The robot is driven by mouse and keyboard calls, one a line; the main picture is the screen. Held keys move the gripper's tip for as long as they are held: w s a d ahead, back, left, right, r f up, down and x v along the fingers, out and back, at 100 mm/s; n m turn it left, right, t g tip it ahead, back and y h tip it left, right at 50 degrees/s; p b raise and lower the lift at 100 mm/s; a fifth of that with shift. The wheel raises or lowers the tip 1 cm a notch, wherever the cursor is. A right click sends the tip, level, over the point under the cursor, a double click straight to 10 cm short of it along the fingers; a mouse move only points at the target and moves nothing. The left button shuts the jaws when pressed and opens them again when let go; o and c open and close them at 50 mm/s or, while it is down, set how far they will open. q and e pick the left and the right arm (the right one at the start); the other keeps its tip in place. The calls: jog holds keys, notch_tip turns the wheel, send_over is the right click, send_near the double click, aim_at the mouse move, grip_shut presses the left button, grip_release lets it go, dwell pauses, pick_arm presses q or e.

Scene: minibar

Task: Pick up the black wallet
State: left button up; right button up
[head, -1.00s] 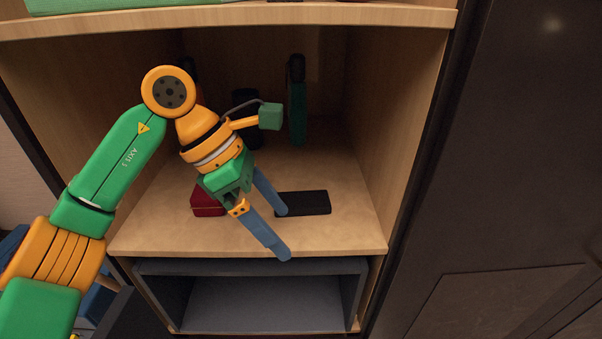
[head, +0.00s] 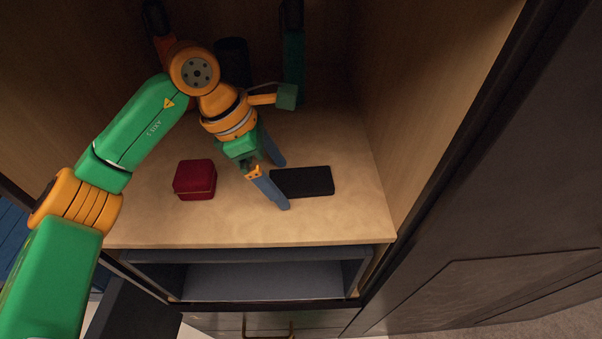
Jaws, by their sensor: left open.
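The black wallet (head: 308,182) lies flat on the wooden shelf, right of the middle. My left gripper (head: 284,186) is open, with two blue fingers pointing down and to the right. Its fingertips are at the wallet's left end, one toward the back and one toward the front. I cannot tell whether they touch the wallet or hang above it. Nothing is held. My right gripper is not in view.
A red box (head: 195,180) sits on the shelf (head: 230,225) left of the gripper. A dark cylinder (head: 232,62) and a green bottle-like object (head: 294,65) stand at the back. A wooden side wall (head: 420,90) bounds the right. An open grey compartment (head: 270,280) is below.

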pick_arm(q)
jog(key=shift+w+f, duration=0.1)
jog(key=c, duration=1.4)
